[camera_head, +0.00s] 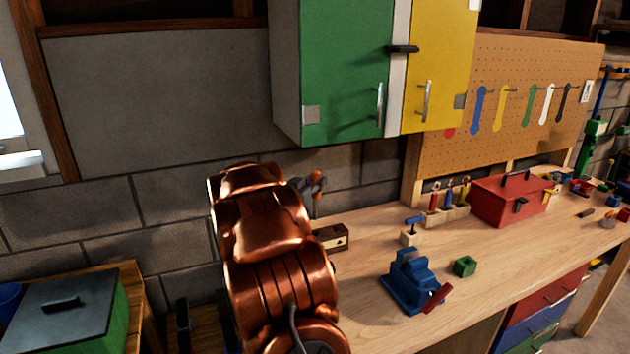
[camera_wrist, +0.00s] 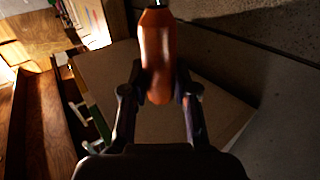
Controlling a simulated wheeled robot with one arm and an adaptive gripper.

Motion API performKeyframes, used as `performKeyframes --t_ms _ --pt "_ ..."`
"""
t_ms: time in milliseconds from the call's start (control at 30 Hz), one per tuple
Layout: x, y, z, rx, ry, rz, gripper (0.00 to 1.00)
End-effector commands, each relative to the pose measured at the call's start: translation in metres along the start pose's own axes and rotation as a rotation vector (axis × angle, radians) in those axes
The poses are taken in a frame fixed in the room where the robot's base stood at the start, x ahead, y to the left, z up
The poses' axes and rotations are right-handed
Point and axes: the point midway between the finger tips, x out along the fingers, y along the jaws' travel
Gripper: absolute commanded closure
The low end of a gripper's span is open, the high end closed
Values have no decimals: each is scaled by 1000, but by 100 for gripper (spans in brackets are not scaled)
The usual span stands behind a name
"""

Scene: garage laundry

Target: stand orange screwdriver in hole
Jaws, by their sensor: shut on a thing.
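The orange screwdriver (camera_wrist: 158,50) fills the top middle of the wrist view, its handle between the two fingers of my gripper (camera_wrist: 159,82). My gripper is shut on that handle. In the head view, my gripper (camera_head: 312,194) is partly hidden behind my copper arm, and a bit of the orange handle (camera_head: 317,179) shows above the bench's back left. A wooden rack (camera_head: 447,217) holding several upright tools stands near the pegboard. A small light block (camera_head: 409,238) with a blue-handled tool stands left of it. I cannot make out an empty hole.
A dark wooden box (camera_head: 331,237) lies just below my gripper. A blue vise (camera_head: 408,283), a green block (camera_head: 464,266) and a red toolbox (camera_head: 510,200) stand on the workbench (camera_head: 520,257). Green and yellow cabinets (camera_head: 342,70) hang above. The bench's middle right is clear.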

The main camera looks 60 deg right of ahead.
Motion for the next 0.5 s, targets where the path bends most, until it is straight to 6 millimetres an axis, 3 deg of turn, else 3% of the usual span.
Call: performKeyframes --t_ms 500 --pt "0 0 27 0 1 1 100"
